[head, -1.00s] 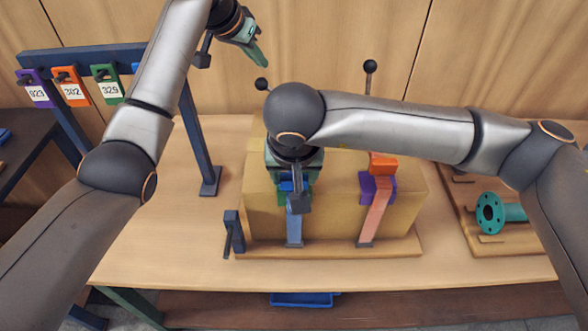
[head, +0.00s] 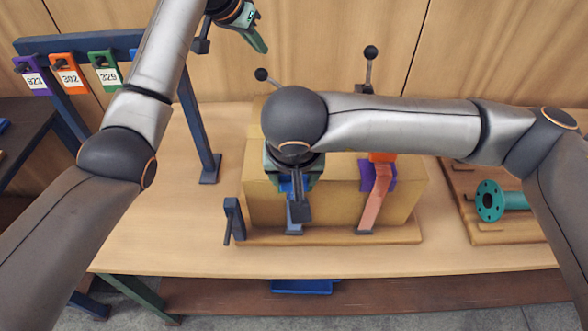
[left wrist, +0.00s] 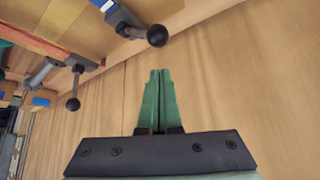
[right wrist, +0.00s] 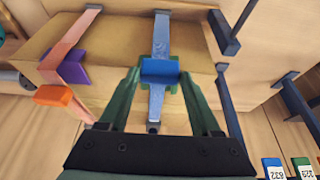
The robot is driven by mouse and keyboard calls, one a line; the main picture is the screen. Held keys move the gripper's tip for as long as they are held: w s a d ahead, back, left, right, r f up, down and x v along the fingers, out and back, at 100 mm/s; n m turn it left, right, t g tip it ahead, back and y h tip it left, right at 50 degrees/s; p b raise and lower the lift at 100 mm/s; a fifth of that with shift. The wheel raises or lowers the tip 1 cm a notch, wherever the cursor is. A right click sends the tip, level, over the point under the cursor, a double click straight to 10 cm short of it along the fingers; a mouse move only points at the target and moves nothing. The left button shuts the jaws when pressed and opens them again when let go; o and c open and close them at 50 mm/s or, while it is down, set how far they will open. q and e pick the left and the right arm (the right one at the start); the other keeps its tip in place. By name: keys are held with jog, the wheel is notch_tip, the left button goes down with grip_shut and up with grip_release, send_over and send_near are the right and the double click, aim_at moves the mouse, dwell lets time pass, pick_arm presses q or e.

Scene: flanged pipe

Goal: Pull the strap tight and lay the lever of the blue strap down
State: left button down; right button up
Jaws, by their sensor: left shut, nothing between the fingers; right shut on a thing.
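In the head view my right arm hides most of this grip. The blue strap's lever stands up with a black ball knob (head: 262,75); the knob also shows in the left wrist view (left wrist: 157,36). My left gripper (head: 261,48) is shut and empty, above and behind the block, apart from the lever.
A pink-orange strap (head: 374,205) with a purple corner piece and a raised lever (head: 371,53) is at right. A teal flanged pipe (head: 492,201) lies on a board at far right. A blue rack (head: 90,47) with numbered tags stands at left. The table front is clear.

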aim_at(257, 71)
pick_arm(q)
jog(key=shift+f, duration=0.55)
jog(key=shift+a+f, duration=0.1)
jog(key=shift+f, duration=0.15)
jog(key=shift+a+f, duration=0.15)
jog(key=shift+f, duration=1)
jog(key=shift+a+f, duration=0.1)
jog(key=shift+f, duration=1)
jog(key=shift+r, duration=3.1)
